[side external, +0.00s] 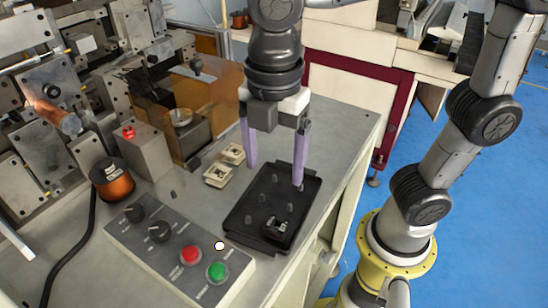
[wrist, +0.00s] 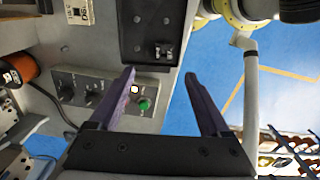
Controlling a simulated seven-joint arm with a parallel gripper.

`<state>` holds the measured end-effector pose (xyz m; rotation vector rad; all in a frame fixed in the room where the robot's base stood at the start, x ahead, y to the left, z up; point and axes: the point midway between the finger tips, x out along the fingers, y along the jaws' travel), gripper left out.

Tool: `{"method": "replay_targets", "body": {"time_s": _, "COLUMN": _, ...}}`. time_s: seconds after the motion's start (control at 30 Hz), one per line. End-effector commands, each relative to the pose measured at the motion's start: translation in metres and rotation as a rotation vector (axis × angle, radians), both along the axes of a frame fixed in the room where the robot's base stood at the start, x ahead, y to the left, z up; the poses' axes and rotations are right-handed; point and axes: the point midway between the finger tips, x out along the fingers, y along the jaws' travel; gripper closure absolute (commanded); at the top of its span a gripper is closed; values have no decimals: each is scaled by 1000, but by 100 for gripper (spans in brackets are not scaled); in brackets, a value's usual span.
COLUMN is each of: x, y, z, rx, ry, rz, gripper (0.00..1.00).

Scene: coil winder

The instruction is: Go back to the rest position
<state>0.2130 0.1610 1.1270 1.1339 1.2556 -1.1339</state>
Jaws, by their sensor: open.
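My gripper (side external: 275,175) hangs fingers down above the black tray (side external: 235,218), with its two purple fingers spread apart and nothing between them. In the wrist view my gripper (wrist: 160,85) is also open and empty. The black tray also shows at the top of the wrist view (wrist: 135,30). It has several pegs and a small dark part (side external: 277,226) near its front. I cannot tell whether the fingertips are touching the tray.
A control box (side external: 170,285) with knobs, a red button and a green button stands in front of the tray. Two pale square parts (side external: 218,175) lie left of it. A copper wire spool (side external: 113,180) and the winder machinery fill the left. The table's right edge is close by.

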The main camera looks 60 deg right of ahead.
Motion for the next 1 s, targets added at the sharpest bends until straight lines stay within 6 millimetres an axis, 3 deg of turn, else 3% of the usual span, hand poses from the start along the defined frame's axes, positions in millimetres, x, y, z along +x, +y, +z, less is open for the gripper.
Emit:
{"method": "replay_targets", "body": {"time_s": 0.23, "x": 5, "y": -10, "z": 4, "rx": 9, "ry": -13, "rz": -41, "gripper": 19}}
{"method": "replay_targets", "body": {"time_s": 0.37, "x": 4, "y": -48, "z": 18, "rx": 41, "ry": -65, "rz": -166, "gripper": 19}}
{"method": "replay_targets", "body": {"time_s": 0.5, "x": -14, "y": -102, "z": 17, "rx": 96, "ry": -165, "rz": -475, "gripper": 19}}
{"method": "replay_targets", "body": {"time_s": 0.7, "x": -44, "y": -151, "z": -6, "rx": 215, "ry": -317, "rz": -1055, "gripper": 19}}
{"method": "replay_targets", "body": {"time_s": 0.83, "x": -54, "y": -161, "z": -23, "rx": 297, "ry": -367, "rz": -1336, "gripper": 19}}
{"method": "replay_targets", "body": {"time_s": 1.0, "x": -54, "y": -162, "z": -38, "rx": 371, "ry": -369, "rz": -1548, "gripper": 19}}
